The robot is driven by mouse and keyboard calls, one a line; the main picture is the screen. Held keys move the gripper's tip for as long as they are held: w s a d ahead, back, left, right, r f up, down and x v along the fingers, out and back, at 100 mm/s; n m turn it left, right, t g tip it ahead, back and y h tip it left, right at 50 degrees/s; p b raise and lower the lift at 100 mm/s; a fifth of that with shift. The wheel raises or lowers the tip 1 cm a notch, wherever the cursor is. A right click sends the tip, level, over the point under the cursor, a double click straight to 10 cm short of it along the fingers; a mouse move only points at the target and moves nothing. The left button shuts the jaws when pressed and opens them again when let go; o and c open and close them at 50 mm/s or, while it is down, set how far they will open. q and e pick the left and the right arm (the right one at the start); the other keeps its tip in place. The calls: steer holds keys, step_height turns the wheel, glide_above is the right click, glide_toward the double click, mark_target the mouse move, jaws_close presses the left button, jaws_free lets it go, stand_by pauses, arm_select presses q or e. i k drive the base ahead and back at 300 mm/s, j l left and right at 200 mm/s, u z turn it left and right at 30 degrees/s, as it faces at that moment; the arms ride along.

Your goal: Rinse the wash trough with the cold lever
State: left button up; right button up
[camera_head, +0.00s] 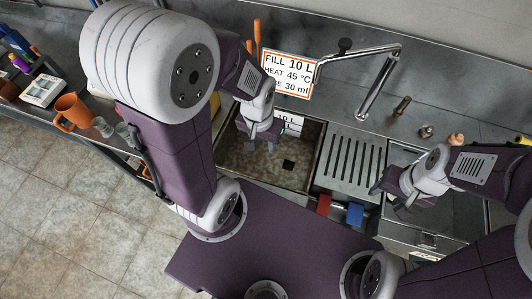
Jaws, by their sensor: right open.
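The wash trough (235,158) is the left basin in the counter, with a brownish, dirty-looking floor and a dark square drain. The blue lever (355,214) is at the front edge between the two basins. A red lever (323,205) is just left of it. My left gripper (262,132) hangs over the far part of the trough; its fingertips are too small to tell whether they hold anything. My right gripper (386,197) is open, to the right of the blue lever and apart from it. A bent metal spout (378,92) rises behind the basins, its end left of its base.
A slotted drainboard (350,160) lies between the trough and a right basin (455,212). A sign (287,75) stands behind the trough. An orange mug (72,112) and bottles (15,42) are on the left counter. The tiled floor (70,215) at left is clear.

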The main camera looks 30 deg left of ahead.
mark_target(355, 214)
steer(key=z, duration=1.05)
steer(key=u, duration=1.5)
steer(key=k+j+z, duration=0.2)
steer(key=k+z, duration=0.15)
